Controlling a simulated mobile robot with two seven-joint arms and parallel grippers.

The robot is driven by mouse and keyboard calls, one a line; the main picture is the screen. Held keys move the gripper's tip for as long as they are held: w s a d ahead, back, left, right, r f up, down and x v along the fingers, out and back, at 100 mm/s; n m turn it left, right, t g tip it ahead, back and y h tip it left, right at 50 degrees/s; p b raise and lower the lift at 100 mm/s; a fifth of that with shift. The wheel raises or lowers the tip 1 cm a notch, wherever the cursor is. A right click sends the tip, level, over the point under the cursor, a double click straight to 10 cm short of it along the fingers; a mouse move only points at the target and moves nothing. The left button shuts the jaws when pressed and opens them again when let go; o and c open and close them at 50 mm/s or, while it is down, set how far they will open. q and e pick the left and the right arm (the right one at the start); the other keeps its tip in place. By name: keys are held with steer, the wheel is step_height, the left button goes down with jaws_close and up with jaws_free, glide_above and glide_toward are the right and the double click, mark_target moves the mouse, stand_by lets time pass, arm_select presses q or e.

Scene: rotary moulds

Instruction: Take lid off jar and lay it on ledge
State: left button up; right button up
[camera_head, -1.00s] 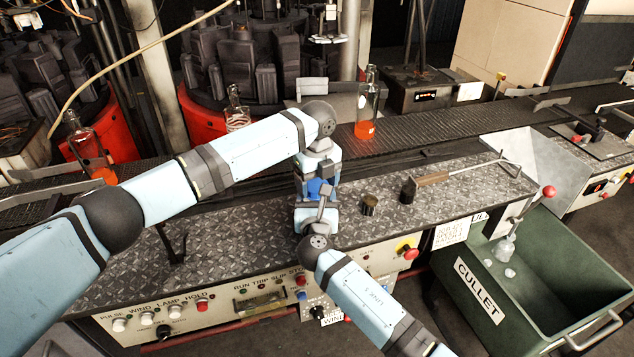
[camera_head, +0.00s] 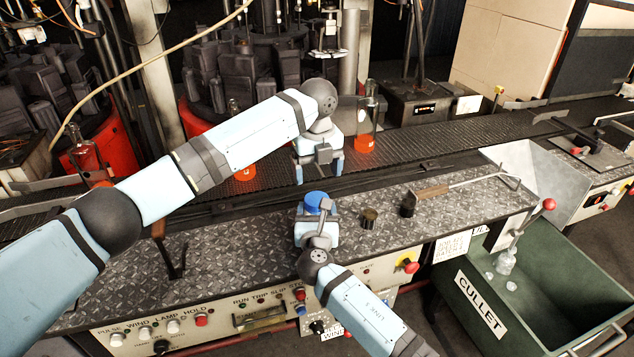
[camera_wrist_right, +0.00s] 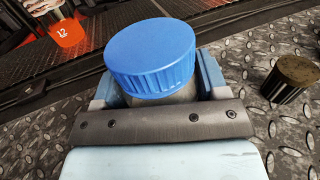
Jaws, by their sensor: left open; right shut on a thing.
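The blue lid (camera_head: 316,202) is on top of the jar, and its ribbed rim shows close up in the right wrist view (camera_wrist_right: 150,58). Only a grey strip of the jar (camera_wrist_right: 183,94) shows under the lid; my right gripper hides the rest. My right gripper (camera_head: 316,222) is shut on the jar, a finger on each side below the lid. My left gripper (camera_head: 318,172) is open and empty above and behind the lid, fingers pointing down, apart from it. The diamond-plate ledge (camera_head: 240,235) runs along the bench front.
A dark small cylinder (camera_head: 370,218) and a wooden-handled tool (camera_head: 432,192) stand and lie right of the jar. A conveyor (camera_head: 440,132) with orange-bottomed bottles (camera_head: 365,130) runs behind. A bent dark bracket (camera_head: 176,262) rises at left. The ledge between bracket and jar is clear.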

mark_target(317, 198)
arm_select(q)
steer(key=shift+r, duration=0.1)
steer(key=shift+f, duration=0.4)
step_height(317, 198, down, 7)
steer(key=c, duration=0.9)
steer(key=o, duration=1)
